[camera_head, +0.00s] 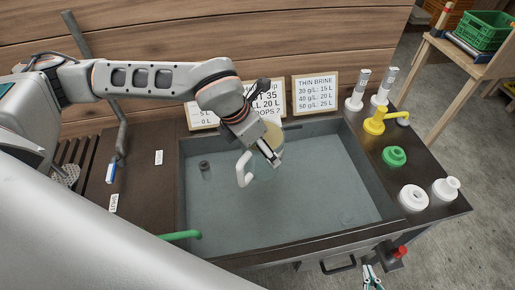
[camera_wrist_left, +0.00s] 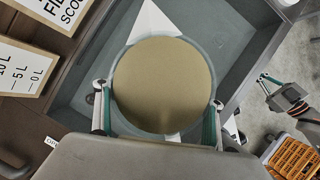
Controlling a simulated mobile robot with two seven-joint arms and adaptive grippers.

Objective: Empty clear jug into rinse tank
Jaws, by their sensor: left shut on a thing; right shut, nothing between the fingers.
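My left gripper (camera_head: 268,152) is shut on the clear jug (camera_head: 274,135) above the rinse tank (camera_head: 320,187). In the left wrist view the jug (camera_wrist_left: 163,85) sits between the two fingers as a wide tan disc inside a clear rim. I cannot tell whether the tan is liquid or the jug's base. A white curved handle (camera_head: 243,170) shows beside it, over the tank. The tank is a wide grey basin set in a dark bench. My right gripper (camera_head: 372,278) is shut and empty, low in front of the bench; the left wrist view also shows it at right.
White and green fittings (camera_head: 394,156) and a yellow one (camera_head: 375,122) stand on the bench's right side. Sign cards (camera_head: 315,93) line the back. A green hose end (camera_head: 185,235) reaches the tank's left front. A red knob (camera_head: 400,251) is on the front.

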